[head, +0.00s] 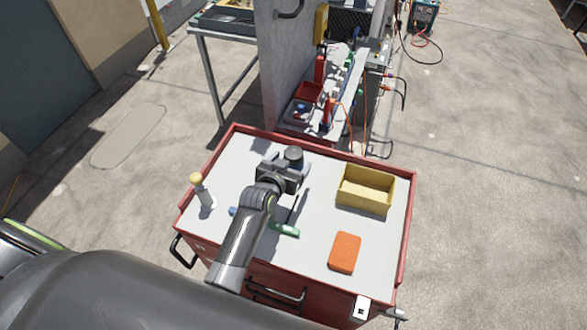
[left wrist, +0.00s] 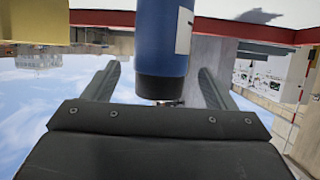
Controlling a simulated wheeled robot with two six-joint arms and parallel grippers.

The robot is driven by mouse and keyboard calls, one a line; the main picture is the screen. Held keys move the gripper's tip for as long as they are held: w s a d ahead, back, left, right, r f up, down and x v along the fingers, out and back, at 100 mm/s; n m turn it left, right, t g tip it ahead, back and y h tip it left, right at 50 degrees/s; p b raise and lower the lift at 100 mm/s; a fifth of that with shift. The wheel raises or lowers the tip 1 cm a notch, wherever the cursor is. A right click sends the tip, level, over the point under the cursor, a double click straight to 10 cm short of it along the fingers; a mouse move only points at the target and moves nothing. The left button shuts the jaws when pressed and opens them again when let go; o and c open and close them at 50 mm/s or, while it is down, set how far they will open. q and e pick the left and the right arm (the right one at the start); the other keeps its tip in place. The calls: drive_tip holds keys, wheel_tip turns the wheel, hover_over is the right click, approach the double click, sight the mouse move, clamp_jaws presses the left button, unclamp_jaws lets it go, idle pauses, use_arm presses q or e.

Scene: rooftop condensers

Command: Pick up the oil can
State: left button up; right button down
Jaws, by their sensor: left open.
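A dark blue can with a black top, which looks like the oil can (head: 294,155), stands on the cart's grey top near its back edge. It also fills the upper middle of the left wrist view (left wrist: 162,42), inverted, with part of a white label on its side. My left gripper (head: 284,174) is open at the can. In the left wrist view the can's black end shows between the two fingers (left wrist: 160,85), with a gap on each side. My right gripper is not in view.
The red cart (head: 408,225) also carries a yellow bin (head: 367,201), an orange sponge (head: 344,252), a white bottle with a yellow top (head: 203,194) and a green object (head: 284,229) near my arm. A grey panel (head: 283,65) stands behind the cart.

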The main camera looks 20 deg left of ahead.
use_arm(q)
drive_tip(key=shift+b+x, duration=0.85)
drive_tip(key=shift+x, duration=0.65)
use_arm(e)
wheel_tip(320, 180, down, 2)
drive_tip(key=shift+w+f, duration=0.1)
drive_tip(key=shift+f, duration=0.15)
use_arm(q)
drive_tip(key=shift+s, duration=0.1)
drive_tip(key=shift+c, duration=0.2)
drive_tip(key=c, duration=1.2)
